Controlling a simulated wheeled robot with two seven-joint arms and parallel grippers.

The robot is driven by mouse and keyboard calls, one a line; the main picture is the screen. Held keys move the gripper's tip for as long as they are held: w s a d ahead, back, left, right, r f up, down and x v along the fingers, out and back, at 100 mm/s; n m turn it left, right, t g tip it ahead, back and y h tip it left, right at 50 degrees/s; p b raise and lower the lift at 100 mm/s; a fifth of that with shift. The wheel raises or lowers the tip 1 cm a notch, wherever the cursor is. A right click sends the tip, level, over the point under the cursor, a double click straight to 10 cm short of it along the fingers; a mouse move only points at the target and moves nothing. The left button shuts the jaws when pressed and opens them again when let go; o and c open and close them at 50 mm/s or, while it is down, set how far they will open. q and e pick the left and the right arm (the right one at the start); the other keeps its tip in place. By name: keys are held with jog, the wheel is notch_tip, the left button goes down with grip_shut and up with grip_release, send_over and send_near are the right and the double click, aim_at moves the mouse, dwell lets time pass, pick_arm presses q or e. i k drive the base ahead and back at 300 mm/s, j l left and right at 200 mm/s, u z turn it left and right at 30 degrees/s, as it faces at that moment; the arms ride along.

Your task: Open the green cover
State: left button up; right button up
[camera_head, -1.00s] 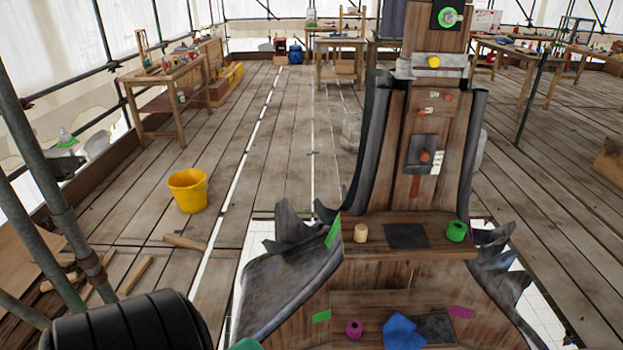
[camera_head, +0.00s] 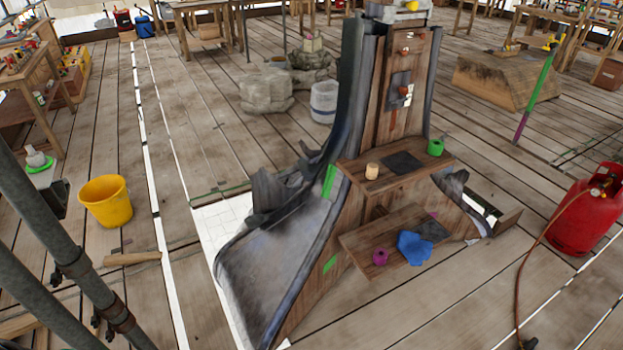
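The wooden spire structure (camera_head: 335,230) with grey sheathing stands in the middle of the view. A small green cylindrical piece (camera_head: 436,147) sits at the right end of its upper shelf (camera_head: 400,178). Green strips (camera_head: 329,182) are on its left side. I cannot tell which green part is the cover; nothing visibly opened shows. The top of the spire is cut off by the upper edge. Neither of my grippers is in view.
The shelves hold a tan cylinder (camera_head: 372,171), a purple piece (camera_head: 380,257) and a blue cloth-like piece (camera_head: 414,247). A red gas cylinder (camera_head: 582,222) with a hose stands right. A yellow bucket (camera_head: 106,201) and scaffold poles (camera_head: 62,235) are left. Planks between are mostly clear.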

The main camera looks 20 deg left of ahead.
aim_at(334, 178)
jog(key=k+j, duration=0.15)
jog(key=j, duration=0.15)
jog(key=k+j, duration=0.15)
jog(key=j, duration=0.2)
jog(key=k+j, duration=0.15)
jog(key=j, duration=0.15)
jog(key=k+j, duration=0.15)
jog(key=j, duration=0.2)
jog(key=i+l, duration=0.25)
jog(key=i, duration=0.2)
jog(key=i+l, duration=0.2)
jog(key=i, duration=0.3)
